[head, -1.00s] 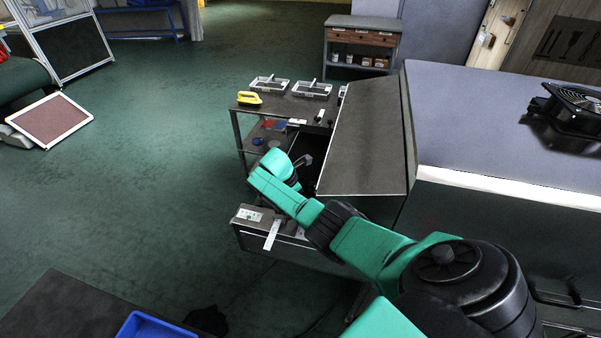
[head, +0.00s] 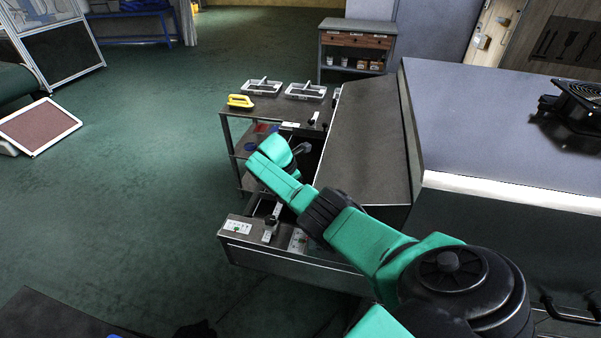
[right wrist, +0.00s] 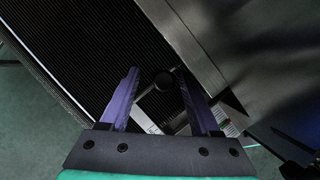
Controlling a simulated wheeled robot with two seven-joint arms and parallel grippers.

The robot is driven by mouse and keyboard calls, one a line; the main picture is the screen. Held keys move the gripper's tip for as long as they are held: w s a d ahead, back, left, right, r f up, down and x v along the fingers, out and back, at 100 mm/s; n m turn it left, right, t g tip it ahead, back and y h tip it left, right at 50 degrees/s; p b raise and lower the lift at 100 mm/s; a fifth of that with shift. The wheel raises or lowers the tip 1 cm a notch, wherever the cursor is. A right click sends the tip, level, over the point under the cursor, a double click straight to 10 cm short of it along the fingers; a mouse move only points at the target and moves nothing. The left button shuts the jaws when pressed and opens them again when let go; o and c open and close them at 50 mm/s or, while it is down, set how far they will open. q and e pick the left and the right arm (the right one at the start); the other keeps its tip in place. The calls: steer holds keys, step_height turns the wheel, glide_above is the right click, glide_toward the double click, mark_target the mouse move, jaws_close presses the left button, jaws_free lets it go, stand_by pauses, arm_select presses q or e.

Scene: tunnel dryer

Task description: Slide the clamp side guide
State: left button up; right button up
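My right arm reaches in from the right in the head view to the dryer's feed end (head: 290,262), and its teal wrist covers the fingertips there. In the right wrist view my right gripper (right wrist: 157,72) is open, its two purple fingers apart. A round black knob (right wrist: 163,80) shows between the fingers, nearer the right one; I cannot tell whether either touches it. A pale metal bar (right wrist: 152,112) with a marked strip lies below the knob. In the head view a dark knob on a pale bar (head: 267,236), likely a side guide, shows on the feed end. My left gripper is not in view.
A ribbed dark conveyor surface (right wrist: 70,55) lies left of the fingers. The sloped dryer hood (head: 365,135) stands close right of my wrist. A cart (head: 232,120) with white trays and a yellow tool stands beyond. Open floor (head: 140,200) lies left.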

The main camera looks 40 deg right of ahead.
steer(key=shift+r, duration=0.2)
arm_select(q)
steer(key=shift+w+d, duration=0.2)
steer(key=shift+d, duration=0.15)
arm_select(e)
steer(key=v, duration=1.4)
